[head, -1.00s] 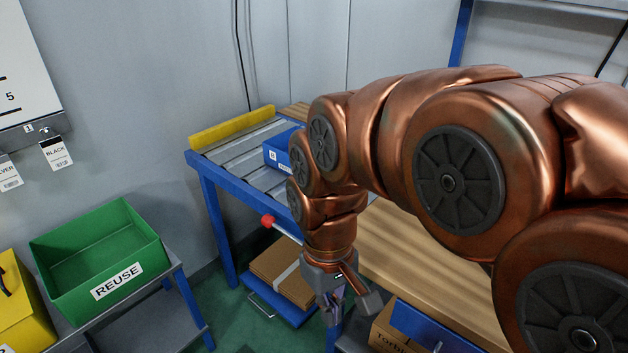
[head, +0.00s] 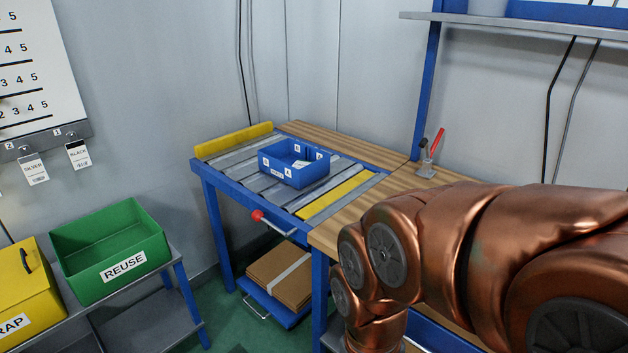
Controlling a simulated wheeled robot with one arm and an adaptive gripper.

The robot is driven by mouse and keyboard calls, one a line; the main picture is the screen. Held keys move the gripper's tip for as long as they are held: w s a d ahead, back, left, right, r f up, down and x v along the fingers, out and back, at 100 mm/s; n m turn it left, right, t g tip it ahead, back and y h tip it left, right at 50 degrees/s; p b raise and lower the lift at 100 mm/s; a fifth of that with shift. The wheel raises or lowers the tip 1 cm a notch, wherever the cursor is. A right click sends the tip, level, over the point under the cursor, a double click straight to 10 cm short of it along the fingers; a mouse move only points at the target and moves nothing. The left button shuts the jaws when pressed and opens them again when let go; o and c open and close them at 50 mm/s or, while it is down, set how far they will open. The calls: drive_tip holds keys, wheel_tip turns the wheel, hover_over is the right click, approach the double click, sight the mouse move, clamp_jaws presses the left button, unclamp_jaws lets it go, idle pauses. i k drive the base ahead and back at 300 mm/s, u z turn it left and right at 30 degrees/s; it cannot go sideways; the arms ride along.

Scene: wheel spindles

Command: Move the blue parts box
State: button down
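The blue parts box (head: 294,162) sits upright on the slatted roller top (head: 240,176) at the left end of the workbench, in the head view. It has small white labels, and something pale lies inside it. My copper arm is at the lower right, well apart from the box. My gripper is below the bottom edge of the picture and cannot be seen.
Yellow bars (head: 233,140) lie at the roller top's left and right ends. A red-knobbed lever (head: 259,215) sticks out at its front. A green REUSE bin (head: 110,250) and a yellow bin (head: 28,290) stand at left. A red-handled clamp (head: 430,155) stands on the wooden top (head: 345,225).

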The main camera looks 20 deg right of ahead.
sight(277, 160)
drive_tip(key=z, duration=0.05)
drive_tip(key=i, duration=1.2)
drive_tip(key=u, duration=0.75)
